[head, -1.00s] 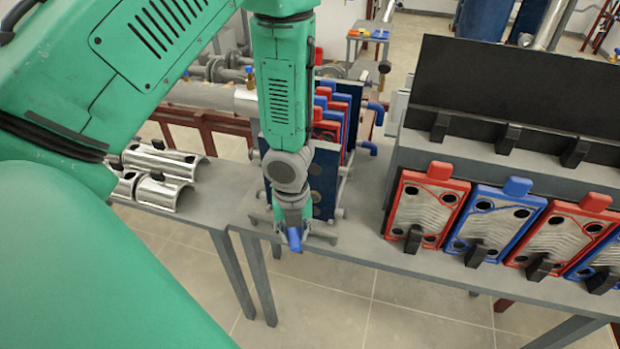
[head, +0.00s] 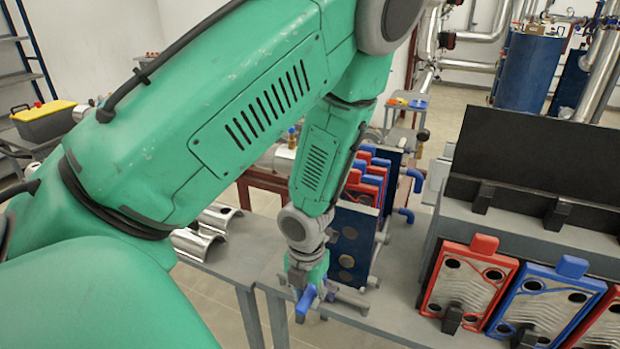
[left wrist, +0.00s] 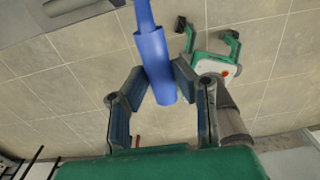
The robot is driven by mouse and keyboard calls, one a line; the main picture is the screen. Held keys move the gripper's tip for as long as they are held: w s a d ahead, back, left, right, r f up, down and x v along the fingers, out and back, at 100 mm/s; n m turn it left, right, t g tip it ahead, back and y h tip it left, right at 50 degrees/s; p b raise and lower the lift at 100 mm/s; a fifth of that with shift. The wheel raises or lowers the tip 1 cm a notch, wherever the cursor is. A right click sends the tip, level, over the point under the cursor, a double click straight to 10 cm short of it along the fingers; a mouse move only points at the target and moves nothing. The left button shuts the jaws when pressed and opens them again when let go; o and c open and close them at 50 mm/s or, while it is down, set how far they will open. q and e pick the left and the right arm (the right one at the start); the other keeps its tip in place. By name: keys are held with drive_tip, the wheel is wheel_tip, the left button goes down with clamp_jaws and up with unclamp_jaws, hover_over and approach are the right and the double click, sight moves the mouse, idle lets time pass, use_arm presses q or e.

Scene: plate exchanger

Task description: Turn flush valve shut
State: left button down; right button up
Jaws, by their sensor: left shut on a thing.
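The blue valve handle (head: 306,298) is at the near edge of the table, below the plate stack. My left gripper (head: 304,284) reaches down onto it from above and is shut on it. In the left wrist view, the handle (left wrist: 151,50) runs between the two fingers of my left gripper (left wrist: 157,84), its free end towards the palm. The valve body is mostly hidden by the gripper. What looks like my right gripper (left wrist: 209,45) shows in the left wrist view over the floor, fingers apart and empty. It is not in the head view.
The plate stack (head: 352,240) with blue pipe ends stands just behind the gripper. Red and blue plates (head: 470,285) lean in a rack at right. Shiny half shells (head: 205,230) lie on the table at left. Open floor is in front.

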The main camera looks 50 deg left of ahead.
sight(307, 294)
use_arm(q)
drive_tip(key=shift+w+a+r, duration=0.15)
drive_tip(key=shift+w, duration=0.05)
drive_tip(key=c, duration=1.3)
unclamp_jaws()
drive_tip(key=shift+c, duration=0.2)
drive_tip(key=shift+s, duration=0.1)
drive_tip(key=shift+r, duration=0.2)
wheel_tip(307, 294, up, 11)
drive_tip(key=shift+r, duration=0.2)
